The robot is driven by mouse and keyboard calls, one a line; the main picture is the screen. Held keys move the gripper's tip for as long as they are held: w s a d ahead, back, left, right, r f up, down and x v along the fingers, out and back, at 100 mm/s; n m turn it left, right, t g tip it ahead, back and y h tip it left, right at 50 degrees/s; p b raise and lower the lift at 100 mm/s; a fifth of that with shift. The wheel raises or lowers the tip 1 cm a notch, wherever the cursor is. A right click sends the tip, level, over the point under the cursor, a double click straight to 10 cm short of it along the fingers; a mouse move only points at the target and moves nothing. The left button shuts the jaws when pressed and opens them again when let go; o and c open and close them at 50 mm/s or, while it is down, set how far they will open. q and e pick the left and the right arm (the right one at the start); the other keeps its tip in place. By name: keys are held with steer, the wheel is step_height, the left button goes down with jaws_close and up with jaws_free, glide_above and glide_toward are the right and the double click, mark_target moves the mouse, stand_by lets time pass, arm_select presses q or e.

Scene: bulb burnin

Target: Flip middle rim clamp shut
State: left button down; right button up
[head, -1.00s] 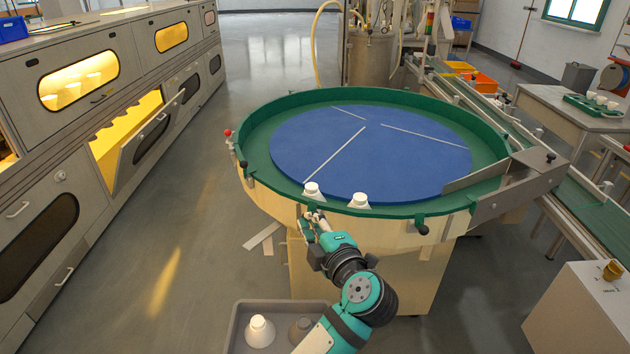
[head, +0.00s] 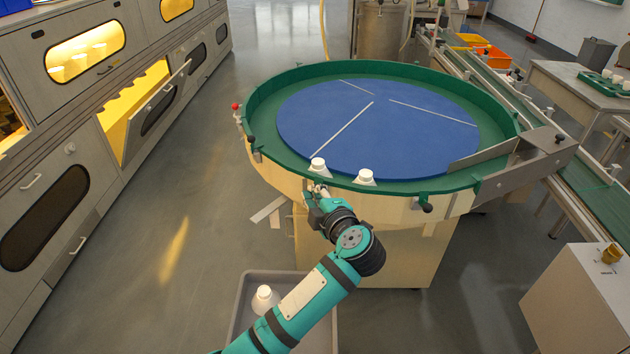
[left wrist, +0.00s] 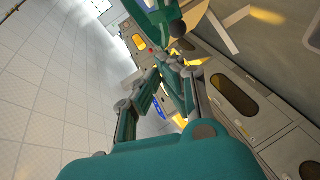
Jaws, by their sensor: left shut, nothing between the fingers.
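The round table has a green rim (head: 262,159) around a blue disc (head: 375,125). Black-knobbed rim clamps show at the left (head: 251,142) and front right (head: 426,207). The middle rim clamp is at the front rim by my left gripper (head: 318,189), mostly hidden by it; I cannot tell whether it is open or shut. The gripper is shut and empty, just outside and below the rim, close to it. In the left wrist view its fingers (left wrist: 172,72) come together near a green piece (left wrist: 152,22). My right gripper is out of view.
Two white bulbs, a left one (head: 317,165) and a right one (head: 365,176), stand just inside the rim above the gripper. A grey bin (head: 241,300) with a white bulb (head: 264,298) is below. Oven cabinets (head: 45,190) line the left; a conveyor (head: 590,195) runs right.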

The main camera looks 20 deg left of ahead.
mark_target(315, 181)
arm_select(q)
steer(key=w, duration=0.2)
steer(key=w+a+f, duration=0.1)
steer(key=w, duration=0.1)
steer(key=w+a+f, duration=0.1)
steer(key=w, duration=0.1)
steer(key=shift+w+a, duration=0.1)
steer(key=shift+a, duration=0.1)
steer(key=shift+w+d+f, duration=0.1)
steer(key=shift+w+f, duration=0.15)
steer(key=shift+w, duration=0.25)
